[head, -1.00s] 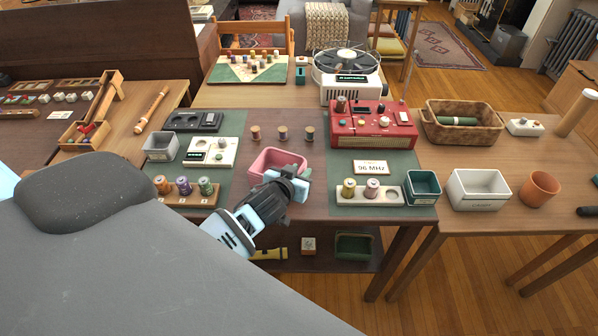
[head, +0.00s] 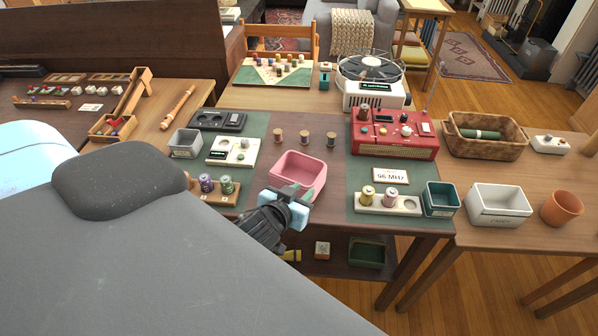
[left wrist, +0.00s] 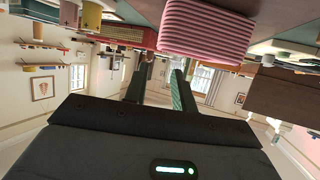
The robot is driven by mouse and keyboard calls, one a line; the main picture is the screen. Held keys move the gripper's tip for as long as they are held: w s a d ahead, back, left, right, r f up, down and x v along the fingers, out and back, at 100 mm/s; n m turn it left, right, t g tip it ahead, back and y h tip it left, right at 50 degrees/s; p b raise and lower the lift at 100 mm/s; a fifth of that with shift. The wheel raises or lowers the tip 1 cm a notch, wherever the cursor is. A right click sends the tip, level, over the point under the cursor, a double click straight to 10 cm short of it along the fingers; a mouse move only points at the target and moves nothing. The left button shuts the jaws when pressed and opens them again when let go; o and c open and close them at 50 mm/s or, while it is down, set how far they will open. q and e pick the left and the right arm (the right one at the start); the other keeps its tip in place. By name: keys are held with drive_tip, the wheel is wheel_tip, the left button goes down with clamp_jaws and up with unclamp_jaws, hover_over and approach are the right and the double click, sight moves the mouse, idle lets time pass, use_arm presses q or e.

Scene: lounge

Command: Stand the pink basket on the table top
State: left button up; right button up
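The pink basket (head: 307,166) stands upright on the dark table top (head: 262,180), close to its front edge, between two green mats. It looks empty where its inside shows. My left gripper (head: 291,196) is in front of the basket in the head view and hides part of its near side. In the left wrist view, which is upside down, the ribbed pink basket (left wrist: 207,28) shows beyond the fingers. The fingers of my left gripper (left wrist: 160,86) are apart with nothing between them. My right gripper is not in view.
Three spools (head: 305,138) stand behind the basket. A spool rack (head: 213,190) is to its left; a red radio (head: 394,130), another spool rack (head: 388,201) and a green bin (head: 440,199) are to its right. A shelf below holds a dark green bin (head: 367,253).

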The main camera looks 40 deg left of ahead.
use_arm(q)
drive_tip(key=shift+s+r, duration=0.15)
drive_tip(key=shift+s, duration=0.15)
drive_tip(key=s+d+f+m+g+h, duration=0.1)
drive_tip(key=s+d+f, duration=0.2)
drive_tip(key=s+f, duration=0.3)
drive_tip(key=s+d+f+m+g+h, duration=0.1)
drive_tip(key=s+f, duration=0.5)
drive_tip(key=s, duration=0.6)
drive_tip(key=s+d+f+m+g+h, duration=0.1)
drive_tip(key=s+d+f+g+h, duration=0.1)
drive_tip(key=s+d+f, duration=0.4)
drive_tip(key=s+f+g, duration=0.1)
drive_tip(key=s, duration=0.2)
drive_tip(key=shift+s+m, duration=0.25)
drive_tip(key=shift+m, duration=0.05)
drive_tip(key=shift+f, duration=0.1)
